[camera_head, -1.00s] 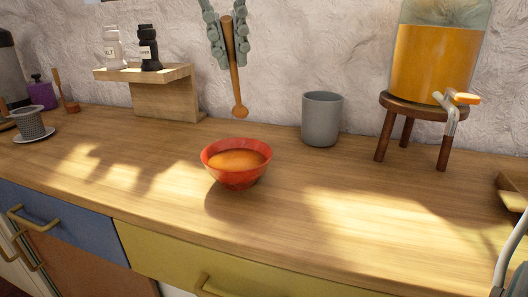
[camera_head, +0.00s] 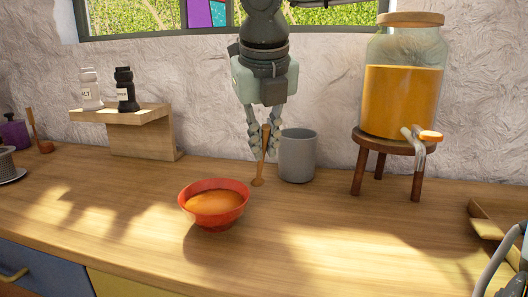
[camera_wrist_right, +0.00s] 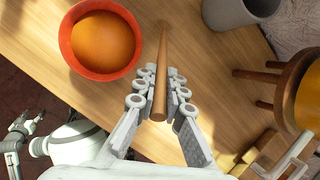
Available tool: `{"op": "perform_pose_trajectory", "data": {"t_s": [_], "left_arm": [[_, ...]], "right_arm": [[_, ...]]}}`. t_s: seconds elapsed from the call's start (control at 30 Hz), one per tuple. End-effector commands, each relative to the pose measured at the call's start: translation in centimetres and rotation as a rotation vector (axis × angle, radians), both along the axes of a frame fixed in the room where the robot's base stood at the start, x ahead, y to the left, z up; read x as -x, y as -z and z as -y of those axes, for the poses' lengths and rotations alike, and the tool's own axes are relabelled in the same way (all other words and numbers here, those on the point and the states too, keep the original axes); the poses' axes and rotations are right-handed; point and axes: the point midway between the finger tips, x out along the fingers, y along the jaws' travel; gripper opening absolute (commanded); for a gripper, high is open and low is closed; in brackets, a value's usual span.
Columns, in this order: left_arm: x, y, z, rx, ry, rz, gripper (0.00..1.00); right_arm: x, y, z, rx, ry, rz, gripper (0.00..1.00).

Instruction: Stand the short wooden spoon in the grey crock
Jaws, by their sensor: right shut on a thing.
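My right gripper (camera_head: 264,143) is shut on the short wooden spoon (camera_head: 259,170) by its upper part. The spoon hangs nearly upright, its wider end down, in front of and just left of the grey crock (camera_head: 298,158). That end looks low, below the crock's rim and outside it; I cannot tell if it touches the counter. In the right wrist view the spoon (camera_wrist_right: 162,65) runs up from between the fingers (camera_wrist_right: 160,100), and the crock (camera_wrist_right: 235,10) is at the top right. My left gripper (camera_wrist_right: 20,130) shows small at the lower left there.
A red bowl of orange soup (camera_head: 214,204) stands to the left. A juice dispenser (camera_head: 400,100) on a wooden stool (camera_head: 361,160) is to the right. A wall shelf (camera_head: 140,130) bears two shakers. Another wooden utensil (camera_head: 37,135) is far left.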

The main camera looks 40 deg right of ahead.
Motion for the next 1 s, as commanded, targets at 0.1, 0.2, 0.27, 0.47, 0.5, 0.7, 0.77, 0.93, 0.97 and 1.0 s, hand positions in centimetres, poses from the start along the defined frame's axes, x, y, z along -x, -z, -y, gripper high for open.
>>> {"op": "perform_pose_trajectory", "data": {"t_s": [0.1,0.2,0.27,0.47,0.5,0.7,0.77,0.93,0.97,1.0], "left_arm": [[0.1,0.5,0.0,0.002,-0.001,-0.003,0.59],[0.4,1.0,0.0,0.003,-0.002,-0.012,0.59],[0.5,1.1,0.0,0.002,-0.002,-0.014,0.59],[0.3,1.1,0.0,0.001,-0.001,-0.014,0.59],[0.2,0.9,0.0,0.001,-0.001,-0.011,0.59],[-0.5,-0.4,0.1,-0.001,0.001,0.007,0.59],[-0.6,-0.7,0.1,-0.001,0.001,0.010,0.59],[-0.3,-0.5,0.0,-0.002,-0.001,0.005,0.59],[-0.3,-0.4,0.0,-0.002,-0.001,0.004,0.59],[-0.2,-0.3,0.0,-0.003,-0.002,0.001,0.59]], "right_arm": [[0.1,1.7,0.0,-0.001,0.001,-0.004,0.00],[0.0,2.0,0.0,-0.001,0.000,0.001,0.00],[0.0,1.9,0.0,-0.001,0.001,0.002,0.00],[0.0,2.1,0.0,0.000,0.002,0.001,0.00],[0.0,2.1,0.0,0.000,0.002,0.001,0.00],[0.0,2.3,0.0,-0.001,0.002,0.000,0.11],[0.0,2.2,0.0,-0.001,0.002,0.000,0.19],[0.0,2.2,0.0,-0.001,0.002,0.000,0.31],[0.0,2.2,0.0,-0.001,0.002,0.000,0.31],[0.0,2.2,0.0,-0.001,0.002,0.000,0.31]]}}
